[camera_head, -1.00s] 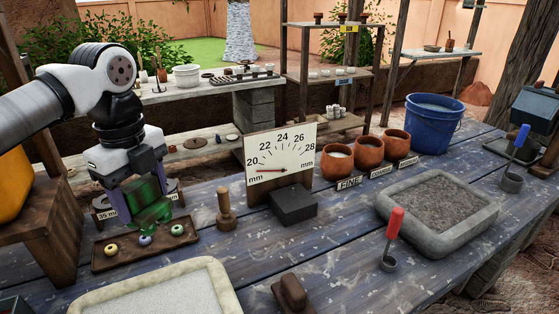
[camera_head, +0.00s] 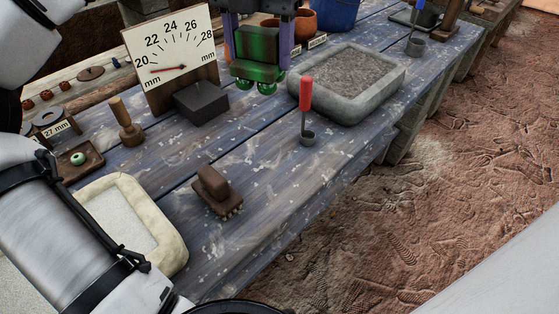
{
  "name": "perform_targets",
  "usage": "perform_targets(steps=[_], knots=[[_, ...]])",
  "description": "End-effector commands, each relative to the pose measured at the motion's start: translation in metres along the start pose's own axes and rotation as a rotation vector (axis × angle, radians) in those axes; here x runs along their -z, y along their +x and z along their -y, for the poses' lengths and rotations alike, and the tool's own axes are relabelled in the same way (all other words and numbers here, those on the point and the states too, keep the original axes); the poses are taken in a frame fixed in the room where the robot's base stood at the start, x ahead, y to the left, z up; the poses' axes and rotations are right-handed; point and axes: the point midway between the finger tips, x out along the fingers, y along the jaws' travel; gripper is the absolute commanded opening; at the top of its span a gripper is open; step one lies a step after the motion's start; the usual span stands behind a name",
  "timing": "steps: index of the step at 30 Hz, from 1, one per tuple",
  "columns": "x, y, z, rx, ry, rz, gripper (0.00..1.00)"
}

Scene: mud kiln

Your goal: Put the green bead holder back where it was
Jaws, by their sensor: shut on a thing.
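The green bead holder (camera_head: 257,52) is a dark green block with rounded green lobes below it. My gripper (camera_head: 258,28) has purple-grey fingers on both sides of the holder and is shut on it. It holds the holder upright above the blue table, between the dial gauge (camera_head: 172,55) and the grey stone tray (camera_head: 380,70).
A dark block (camera_head: 201,102) stands before the gauge. A brown tray (camera_head: 75,160) with a bead is at left. The table's middle is clear.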

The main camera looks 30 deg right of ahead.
Motion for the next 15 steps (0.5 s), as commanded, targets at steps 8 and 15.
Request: perform_targets(steps=[8, 15], knots=[[0.001, 0.064, 0.001, 0.003, 0.009, -0.003, 0.37], [0.001, 0.125, 0.001, 0.004, 0.007, -0.002, 0.37]])
